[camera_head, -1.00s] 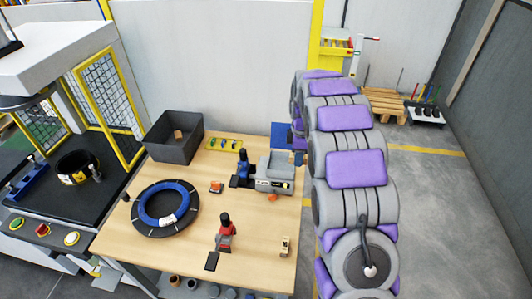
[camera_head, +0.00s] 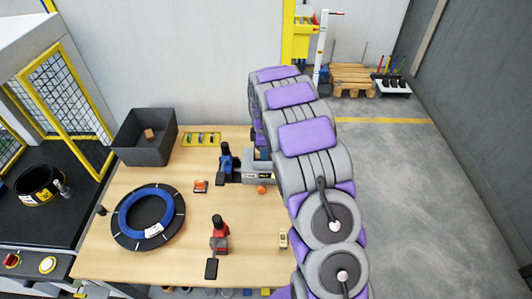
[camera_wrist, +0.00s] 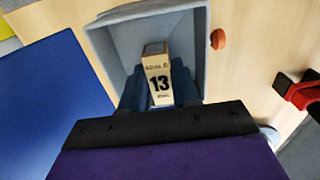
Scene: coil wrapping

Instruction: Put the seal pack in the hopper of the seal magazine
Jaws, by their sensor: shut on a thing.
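The seal pack (camera_wrist: 157,77) is a small beige block marked 13, seen in the wrist view. My gripper (camera_wrist: 160,92) is shut on it, with a dark blue finger on each side. The pack and fingertips lie within the outline of the square grey hopper (camera_wrist: 197,50); how deep they are is unclear. The seal magazine (camera_head: 257,179) stands on the table's right part in the head view, its top partly behind my arm. An orange knob (camera_wrist: 218,39) shows beside the hopper.
A blue-handled tool (camera_head: 226,162) stands left of the magazine, and a red tool (camera_head: 219,238) in front. Another small beige block (camera_head: 283,238) lies near the table's right edge. A blue coil (camera_head: 150,210), dark bin (camera_head: 137,155) and yellow tray (camera_head: 201,139) occupy the left and back.

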